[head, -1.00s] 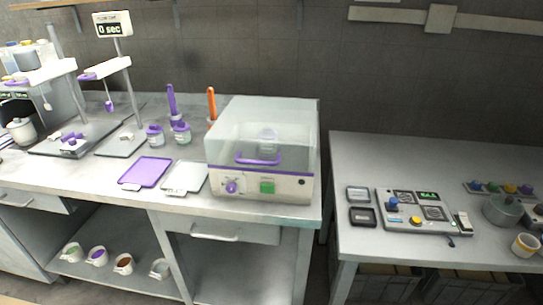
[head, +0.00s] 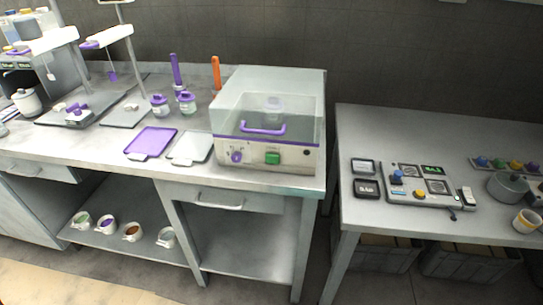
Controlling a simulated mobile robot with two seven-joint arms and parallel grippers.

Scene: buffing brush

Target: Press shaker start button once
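The shaker (head: 230,148) stands at the right end of the left bench, with a clear lid (head: 300,90) that looks closed and a purple handle (head: 263,129) across its front. A green button (head: 272,158) sits on its front panel, right of a purple knob (head: 236,156). A small dark round spot is at the panel's right end. A jar shows dimly inside through the lid. Neither of my grippers is in view.
A purple tray (head: 151,141) and a pale tray (head: 191,148) lie left of the shaker. A gap separates this bench from the right table (head: 400,130), which holds a control panel (head: 415,184) and a grey pot (head: 507,186). Floor in front is clear.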

